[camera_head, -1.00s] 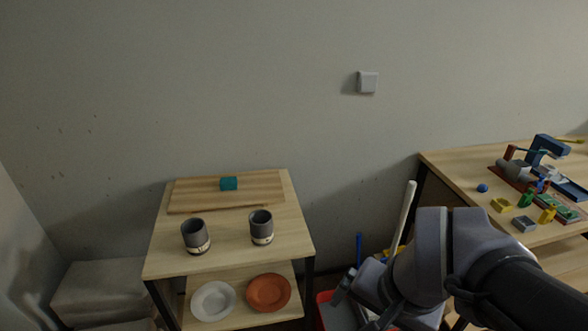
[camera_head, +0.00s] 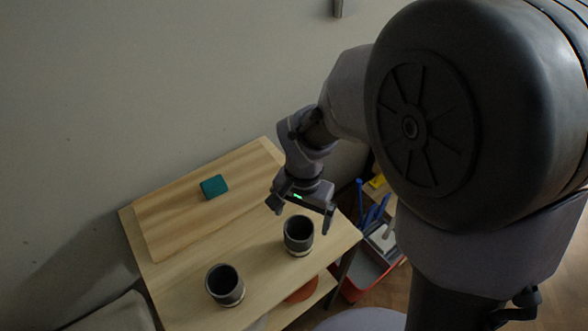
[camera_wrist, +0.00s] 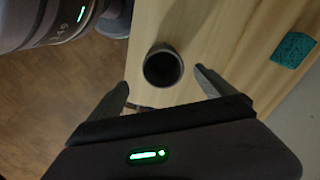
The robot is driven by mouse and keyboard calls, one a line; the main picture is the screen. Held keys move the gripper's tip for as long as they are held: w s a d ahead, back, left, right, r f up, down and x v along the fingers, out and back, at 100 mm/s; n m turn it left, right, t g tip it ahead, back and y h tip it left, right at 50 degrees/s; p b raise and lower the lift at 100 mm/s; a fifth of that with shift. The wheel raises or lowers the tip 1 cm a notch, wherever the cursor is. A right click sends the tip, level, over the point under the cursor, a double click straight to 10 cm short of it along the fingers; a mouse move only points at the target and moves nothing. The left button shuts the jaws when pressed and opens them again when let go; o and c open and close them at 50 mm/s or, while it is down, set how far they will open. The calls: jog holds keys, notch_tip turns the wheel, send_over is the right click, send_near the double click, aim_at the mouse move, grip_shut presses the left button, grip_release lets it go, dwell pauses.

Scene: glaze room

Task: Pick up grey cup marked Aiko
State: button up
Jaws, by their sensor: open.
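Two grey cups stand upright on the top of a wooden shelf unit (camera_head: 180,290), each with a pale band low on its side. The right cup (camera_head: 299,236) is under my gripper (camera_head: 301,217); the left cup (camera_head: 226,286) stands nearer the front left edge. Any name on the bands is too small to read, so I cannot tell which is Aiko's. In the wrist view, one cup (camera_wrist: 163,68) shows from above between the fingertips of my gripper (camera_wrist: 161,80). My gripper is open and empty, pointing down, and appears to be above the right cup.
A teal block (camera_head: 214,187) lies on a wooden board (camera_head: 185,215) at the back of the shelf top; it also shows in the wrist view (camera_wrist: 293,49). A red bin (camera_head: 355,284) with tools stands right of the shelf. The wall is close behind.

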jog(key=b, duration=0.3)
send_over(299, 233)
jog(key=s, duration=0.3)
notch_tip(299, 233, down, 10)
jog(key=shift+a+r, duration=0.15)
jog(key=shift+r, duration=0.1)
jog(key=shift+s+r, duration=0.1)
jog(key=c, duration=1.7)
